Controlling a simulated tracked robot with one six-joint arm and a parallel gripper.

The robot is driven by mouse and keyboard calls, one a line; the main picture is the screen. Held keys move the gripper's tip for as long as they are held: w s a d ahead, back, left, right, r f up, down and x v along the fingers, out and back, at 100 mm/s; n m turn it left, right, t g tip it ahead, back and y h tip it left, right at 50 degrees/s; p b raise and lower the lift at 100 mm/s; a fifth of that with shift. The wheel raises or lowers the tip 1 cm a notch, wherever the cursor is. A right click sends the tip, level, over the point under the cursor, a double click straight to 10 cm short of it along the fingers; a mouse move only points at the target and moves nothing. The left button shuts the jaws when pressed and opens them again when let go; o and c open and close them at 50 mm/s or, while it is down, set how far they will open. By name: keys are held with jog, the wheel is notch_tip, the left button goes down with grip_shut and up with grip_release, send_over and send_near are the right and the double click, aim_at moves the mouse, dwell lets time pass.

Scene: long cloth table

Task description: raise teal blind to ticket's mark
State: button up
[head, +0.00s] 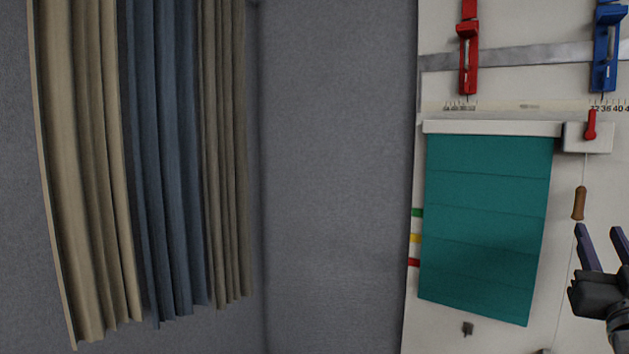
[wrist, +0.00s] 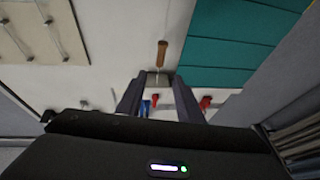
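The teal blind (head: 485,220) hangs from a white headrail on a pale board, its lower edge below the green (head: 416,212), yellow (head: 415,238) and red (head: 414,262) marks on the board's left edge. It also shows in the wrist view (wrist: 225,45). A wooden cord handle (head: 579,203) hangs on a thin cord right of the blind; it also shows in the wrist view (wrist: 162,50), just beyond my fingertips. My gripper (head: 599,229) is open and empty, a little below the handle. I cannot make out a ticket in either view.
A white box (head: 602,142) with a red lever (head: 590,124) sits above the cord. Red (head: 467,55) and blue (head: 606,50) clamps hang on a metal rail above. A small dark cleat (head: 467,328) is below the blind. Curtains (head: 170,150) hang far left; grey wall between is clear.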

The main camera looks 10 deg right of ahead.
aim_at(582, 197)
jog(key=x, duration=1.3)
jog(key=shift+w+d, duration=0.25)
jog(key=shift+w, duration=0.1)
jog(key=shift+c, duration=0.2)
grip_shut()
